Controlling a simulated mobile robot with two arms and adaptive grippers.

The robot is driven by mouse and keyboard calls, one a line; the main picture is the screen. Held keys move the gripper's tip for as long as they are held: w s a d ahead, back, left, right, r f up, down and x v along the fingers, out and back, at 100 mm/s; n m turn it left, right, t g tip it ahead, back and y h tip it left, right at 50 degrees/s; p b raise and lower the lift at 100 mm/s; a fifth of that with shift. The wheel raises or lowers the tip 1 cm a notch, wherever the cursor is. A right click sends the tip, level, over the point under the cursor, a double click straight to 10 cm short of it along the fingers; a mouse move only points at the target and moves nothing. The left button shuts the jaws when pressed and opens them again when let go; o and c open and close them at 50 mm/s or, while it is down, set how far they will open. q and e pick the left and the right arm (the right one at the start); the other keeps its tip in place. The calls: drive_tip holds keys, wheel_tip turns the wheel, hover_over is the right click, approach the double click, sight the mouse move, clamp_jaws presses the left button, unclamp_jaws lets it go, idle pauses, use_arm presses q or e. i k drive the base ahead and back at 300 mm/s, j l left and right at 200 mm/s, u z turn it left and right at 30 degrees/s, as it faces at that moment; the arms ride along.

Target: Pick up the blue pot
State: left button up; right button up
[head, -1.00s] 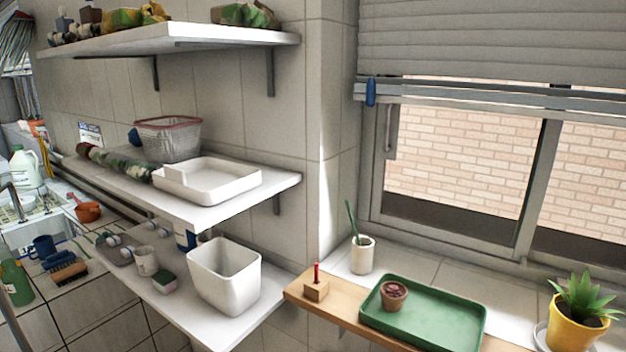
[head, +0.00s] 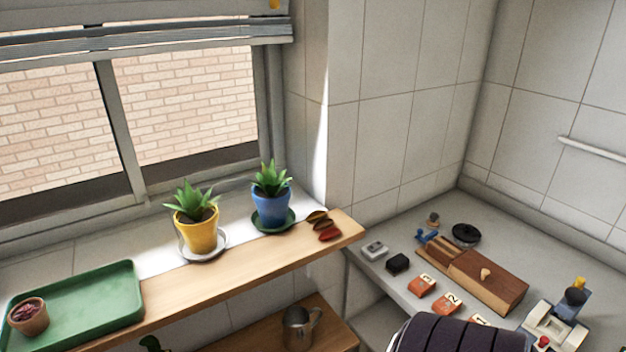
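The blue pot (head: 271,209) stands upright on the window ledge, with a spiky green plant (head: 270,178) in it. It sits on a dark green saucer (head: 274,225). A yellow pot (head: 197,236) with a similar plant stands to its left on a white saucer (head: 221,244). Neither of my grippers shows in the head view.
A green tray (head: 110,305) with a small terracotta pot (head: 28,315) lies left on the wooden shelf (head: 170,289). Small red and brown items (head: 325,229) lie right of the blue pot. A metal mug (head: 298,327) stands below. A cluttered counter (head: 400,233) is at right.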

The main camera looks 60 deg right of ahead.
sight(271, 197)
drive_tip(key=z, duration=1.5)
